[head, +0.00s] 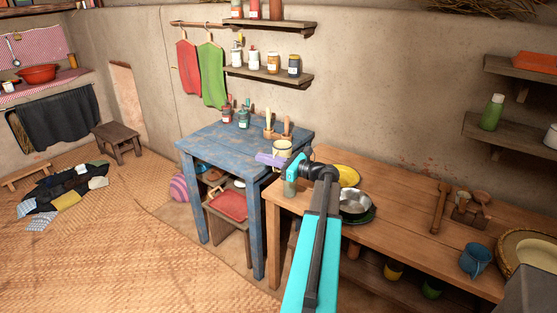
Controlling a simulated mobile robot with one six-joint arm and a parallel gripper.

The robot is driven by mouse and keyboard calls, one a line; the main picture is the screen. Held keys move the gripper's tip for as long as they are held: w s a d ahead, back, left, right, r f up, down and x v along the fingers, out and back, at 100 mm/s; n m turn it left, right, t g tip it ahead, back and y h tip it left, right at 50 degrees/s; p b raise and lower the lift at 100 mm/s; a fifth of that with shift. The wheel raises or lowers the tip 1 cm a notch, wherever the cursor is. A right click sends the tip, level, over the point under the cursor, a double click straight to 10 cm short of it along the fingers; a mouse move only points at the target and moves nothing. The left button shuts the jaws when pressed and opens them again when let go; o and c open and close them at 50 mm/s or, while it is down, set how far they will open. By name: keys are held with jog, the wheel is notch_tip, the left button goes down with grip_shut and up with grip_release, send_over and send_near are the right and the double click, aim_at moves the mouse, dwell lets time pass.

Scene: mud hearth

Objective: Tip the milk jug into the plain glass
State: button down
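A cream jug-like vessel (283,147) shows at the near right of the blue table, just behind my gripper; I take it to be the milk jug. It looks roughly upright. My gripper (266,159), purple at the end of the cyan and black arm, overlaps its lower left in the head view. The fingers are too small to tell whether they are open or shut, or touching the vessel. A small greenish glass-like thing (290,189) stands at the left end of the wooden table, below my wrist and partly hidden; I cannot tell whether it is the plain glass.
The blue table (215,143) also bears jars (243,119) and wooden-handled tools (287,126) at its back. On the wooden table (400,215) are a yellow plate (348,175), a metal pan (355,203), a blue mug (475,260) and a rolling pin (440,207). Its middle is clear.

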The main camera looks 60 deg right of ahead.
jog(key=shift+m+h, duration=0.4)
jog(key=shift+h, duration=0.1)
jog(key=s+d, duration=0.3)
jog(key=d, duration=0.1)
jog(key=shift+s, duration=0.2)
jog(key=shift+f+b, duration=2.2)
jog(key=shift+f, duration=0.4)
jog(key=shift+r+p, duration=0.35)
jog(key=shift+p, duration=0.55)
jog(key=shift+s+g+p, duration=0.1)
jog(key=shift+g+p, duration=0.2)
jog(key=shift+p, duration=0.05)
jog(key=shift+s+a+r+m+g+p, duration=0.1)
jog(key=shift+r+m+g+p, duration=0.25)
jog(key=shift+p, duration=0.65)
jog(key=shift+m+g+p, duration=0.25)
jog(key=shift+g+p, duration=0.3)
jog(key=shift+p, duration=0.4)
jog(key=shift+s+a+g+p, duration=0.15)
jog(key=shift+g+p, duration=0.45)
jog(key=shift+p, duration=0.3)
